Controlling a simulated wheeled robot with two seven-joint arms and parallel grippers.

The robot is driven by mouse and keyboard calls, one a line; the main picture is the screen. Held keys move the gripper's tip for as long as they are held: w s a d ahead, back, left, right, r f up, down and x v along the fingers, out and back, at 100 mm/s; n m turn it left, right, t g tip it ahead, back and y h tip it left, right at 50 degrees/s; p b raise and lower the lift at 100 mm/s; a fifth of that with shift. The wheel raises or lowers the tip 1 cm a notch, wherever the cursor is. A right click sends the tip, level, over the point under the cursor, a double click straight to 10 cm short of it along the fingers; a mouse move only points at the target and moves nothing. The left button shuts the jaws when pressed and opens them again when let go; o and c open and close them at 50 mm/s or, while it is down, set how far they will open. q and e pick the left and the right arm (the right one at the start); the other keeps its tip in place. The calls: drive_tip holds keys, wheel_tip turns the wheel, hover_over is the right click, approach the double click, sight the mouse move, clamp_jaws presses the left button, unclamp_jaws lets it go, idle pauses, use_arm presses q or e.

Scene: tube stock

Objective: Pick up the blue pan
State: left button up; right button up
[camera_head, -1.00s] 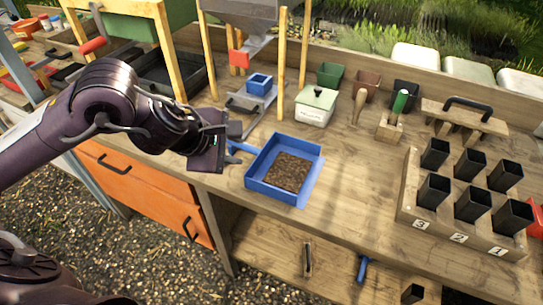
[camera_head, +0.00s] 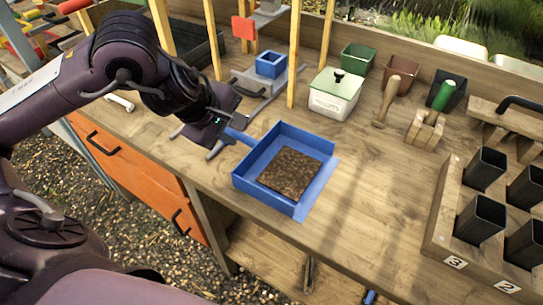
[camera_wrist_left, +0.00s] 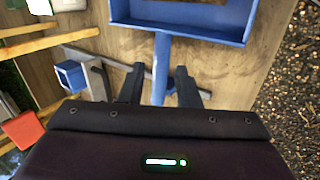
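The blue pan (camera_head: 266,195) is a square tray with a brown soil block (camera_head: 291,173) in it. It sits on the wooden bench with its handle (camera_head: 240,137) pointing up-left toward my left gripper (camera_head: 226,124). In the left wrist view the pan (camera_wrist_left: 185,16) is at the top, and its blue handle (camera_wrist_left: 161,60) runs down between the fingers of my left gripper (camera_wrist_left: 160,70). The fingers are apart, with a visible gap on each side of the handle. My right gripper is out of view.
Behind the pan are a small blue box (camera_head: 270,64) on a grey metal stand, a white lidded container (camera_head: 335,94) and a wooden dibber (camera_head: 388,102). A rack with black pots (camera_head: 478,220) stands at the right. The bench between pan and rack is clear.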

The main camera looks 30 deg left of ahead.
sight(241, 136)
use_arm(q)
drive_tip(key=x, duration=0.7)
drive_tip(key=shift+a, duration=0.35)
drive_tip(key=shift+s, duration=0.1)
clamp_jaws()
